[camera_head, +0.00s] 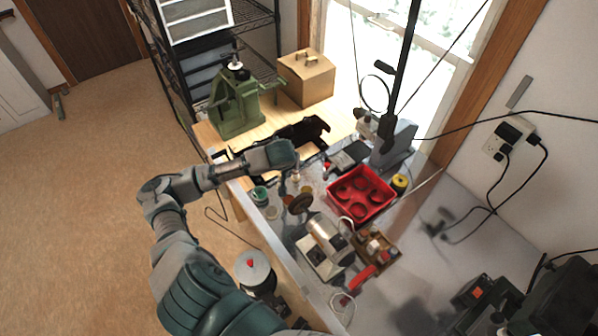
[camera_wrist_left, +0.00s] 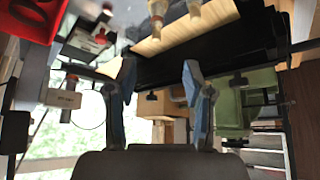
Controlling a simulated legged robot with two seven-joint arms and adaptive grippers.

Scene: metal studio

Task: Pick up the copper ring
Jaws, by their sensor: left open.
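I cannot clearly make out a copper ring in either view. My left arm reaches in over the bench's left edge in the head view, and its gripper (camera_head: 290,178) hangs above the bench top, partly hidden by the wrist. In the left wrist view the left gripper (camera_wrist_left: 158,76) is open, with two blue-grey fingers apart and nothing between them. Small tan-tipped items (camera_wrist_left: 156,10) show beyond the fingertips, too cropped to name.
A red tray (camera_head: 342,206) with round recesses lies right of the left gripper. A polishing motor (camera_head: 322,233) with a brown wheel stands nearer. A green press (camera_head: 236,105) and a wooden box (camera_head: 306,78) stand behind. A small green-rimmed jar (camera_head: 260,195) sits near the bench edge.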

